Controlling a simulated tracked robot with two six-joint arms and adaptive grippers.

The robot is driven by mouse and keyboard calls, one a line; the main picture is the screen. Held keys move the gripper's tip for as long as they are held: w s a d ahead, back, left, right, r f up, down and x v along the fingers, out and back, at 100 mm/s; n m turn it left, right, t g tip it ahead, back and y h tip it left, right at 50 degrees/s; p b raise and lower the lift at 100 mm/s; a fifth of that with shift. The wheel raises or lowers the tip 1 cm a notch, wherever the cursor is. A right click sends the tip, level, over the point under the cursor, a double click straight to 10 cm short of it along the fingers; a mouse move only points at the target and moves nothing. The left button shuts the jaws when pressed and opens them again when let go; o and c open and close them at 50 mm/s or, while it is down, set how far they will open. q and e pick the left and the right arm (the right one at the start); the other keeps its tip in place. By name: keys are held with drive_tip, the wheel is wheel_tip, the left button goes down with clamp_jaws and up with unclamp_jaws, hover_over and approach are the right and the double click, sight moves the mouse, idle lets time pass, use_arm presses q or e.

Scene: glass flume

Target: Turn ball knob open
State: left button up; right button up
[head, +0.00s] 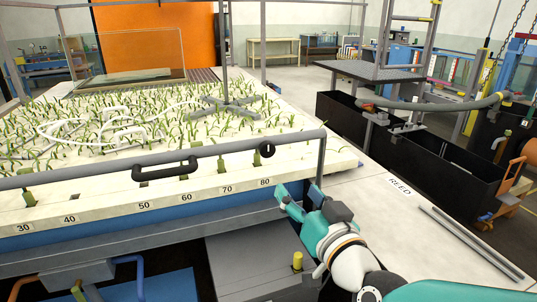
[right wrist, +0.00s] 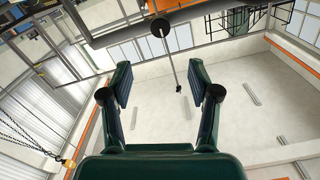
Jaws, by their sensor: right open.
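A black ball knob (head: 267,149) sits at the grey rail in the head view, near the number 80 on the bed's edge. It carries a small pale mark. My right gripper (head: 302,197) is open and empty, below and to the right of the knob, apart from it. In the right wrist view, the two fingers of my right gripper (right wrist: 160,88) are spread wide. A black ball (right wrist: 160,27), apparently the knob, shows beyond the gap between them, near the top, with a thin rod below it. My left gripper is not in view.
The grey rail (head: 80,175) with a black handle (head: 165,172) runs along the front of the planted bed (head: 120,198). A white surface marked REED (head: 400,187) lies right of my gripper, with two grey bars (head: 470,240). Black tanks (head: 435,160) stand behind.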

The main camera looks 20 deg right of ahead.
drive_tip(key=p, duration=0.3)
approach(269, 152)
drive_tip(key=w, duration=0.9)
drive_tip(key=shift+w+a, duration=0.2)
drive_tip(key=shift+w, duration=0.05)
drive_tip(key=c, duration=1.2)
drive_tip(key=shift+o, duration=0.2)
